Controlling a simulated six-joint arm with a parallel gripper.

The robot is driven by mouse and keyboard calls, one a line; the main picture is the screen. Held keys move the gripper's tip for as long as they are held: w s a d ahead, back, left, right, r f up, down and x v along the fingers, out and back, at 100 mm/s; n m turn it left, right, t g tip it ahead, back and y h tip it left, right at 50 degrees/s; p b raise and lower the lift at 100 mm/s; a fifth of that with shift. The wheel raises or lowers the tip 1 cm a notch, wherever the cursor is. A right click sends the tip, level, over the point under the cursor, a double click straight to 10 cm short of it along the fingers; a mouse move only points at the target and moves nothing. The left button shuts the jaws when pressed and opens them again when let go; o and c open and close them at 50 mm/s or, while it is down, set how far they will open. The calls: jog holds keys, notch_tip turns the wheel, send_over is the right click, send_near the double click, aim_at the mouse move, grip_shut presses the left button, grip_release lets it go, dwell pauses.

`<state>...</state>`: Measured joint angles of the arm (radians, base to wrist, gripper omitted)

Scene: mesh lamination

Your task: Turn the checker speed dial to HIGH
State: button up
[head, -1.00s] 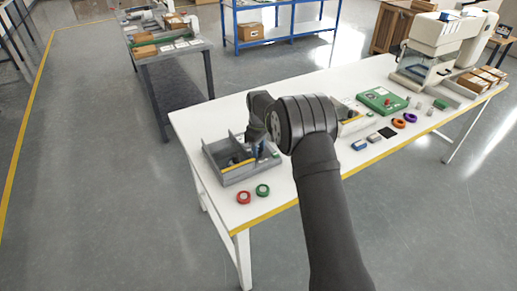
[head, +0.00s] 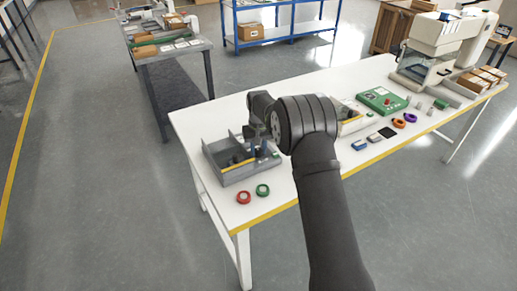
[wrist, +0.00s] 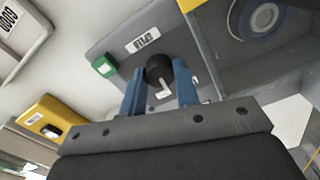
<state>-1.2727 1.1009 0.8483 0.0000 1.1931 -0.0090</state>
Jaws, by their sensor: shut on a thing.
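The speed dial (wrist: 158,70) is a round black knob with a pale pointer, on the grey checker box (wrist: 112,42). My gripper (wrist: 160,84) has its two blue fingers on either side of the dial, shut on it. A white label with dark print sits above the dial in the wrist view, but I cannot read it. The dial is hidden there by my wrist.
A green box (head: 382,100), several small parts and a white machine (head: 440,45) are to the right on the white table.

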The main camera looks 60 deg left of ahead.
aim_at(258, 150)
jog(key=m, duration=0.5)
jog(key=shift+m, duration=0.3)
dwell(0.4)
jog(key=o, duration=1)
jog(key=shift+c, duration=0.2)
jog(key=shift+r, duration=0.1)
notch_tip(258, 150, up, 17)
jog(key=shift+r, duration=0.15)
notch_tip(258, 150, down, 18)
jog(key=shift+r, duration=0.25)
